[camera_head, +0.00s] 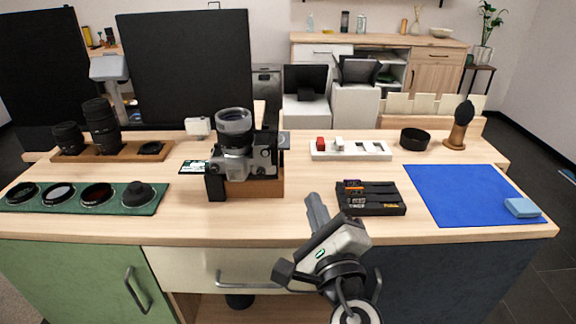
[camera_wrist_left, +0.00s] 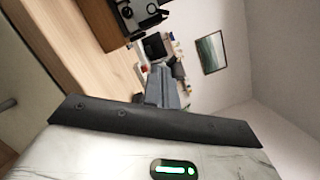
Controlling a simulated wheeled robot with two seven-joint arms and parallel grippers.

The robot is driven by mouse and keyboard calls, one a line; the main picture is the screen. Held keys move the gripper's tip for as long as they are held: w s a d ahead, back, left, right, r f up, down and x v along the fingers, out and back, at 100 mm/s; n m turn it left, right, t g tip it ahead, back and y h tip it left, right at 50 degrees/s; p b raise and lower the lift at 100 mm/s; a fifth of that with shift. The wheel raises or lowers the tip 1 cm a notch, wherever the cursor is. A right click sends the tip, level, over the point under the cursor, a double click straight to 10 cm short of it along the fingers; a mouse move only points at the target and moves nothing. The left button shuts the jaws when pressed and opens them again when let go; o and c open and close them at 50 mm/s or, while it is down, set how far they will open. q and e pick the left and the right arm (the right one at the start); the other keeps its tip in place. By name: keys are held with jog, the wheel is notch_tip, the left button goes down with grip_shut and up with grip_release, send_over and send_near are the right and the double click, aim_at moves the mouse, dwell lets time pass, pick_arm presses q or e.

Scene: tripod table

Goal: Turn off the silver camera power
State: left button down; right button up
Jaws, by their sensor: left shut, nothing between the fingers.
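The silver camera (camera_head: 262,160), with a black grip and a large lens pointing up, sits on a wooden block (camera_head: 262,187) left of the table's middle. Its power switch is too small to make out. My right gripper is in neither view.
A battery charger (camera_head: 370,198) lies right of my left gripper. A blue mat (camera_head: 450,195) is at the right, a green mat with filters (camera_head: 75,203) at the left. Bare wood lies between camera and charger.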

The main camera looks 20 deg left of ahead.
aim_at(275, 144)
pick_arm(q)
jog(key=w+a+r+p, duration=0.2)
jog(key=w+a+r, duration=0.1)
jog(key=w+a, duration=0.5)
jog(key=shift+r, duration=0.3)
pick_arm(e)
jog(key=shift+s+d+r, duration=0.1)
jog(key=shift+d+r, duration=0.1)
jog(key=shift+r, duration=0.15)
pick_arm(q)
jog(key=shift+s+r+n+g, duration=0.1)
jog(key=shift+r+n+g, duration=0.1)
jog(key=shift+n, duration=0.45)
jog(key=shift+r+n+g, duration=0.1)
jog(key=shift+r+n, duration=0.05)
jog(key=shift+n, duration=0.5)
jog(key=shift+a+r+n, duration=0.1)
jog(key=shift+r+n, duration=0.05)
jog(key=shift+n, duration=0.35)
jog(key=shift+s+a+r+n+g, duration=0.15)
jog(key=shift+r+n+g, duration=0.1)
jog(key=shift+n, duration=0.55)
jog(key=shift+w+a+r+n+g, duration=0.15)
jog(key=shift+n+g, duration=0.1)
jog(key=shift+n, duration=0.55)
jog(key=shift+s, duration=0.1)
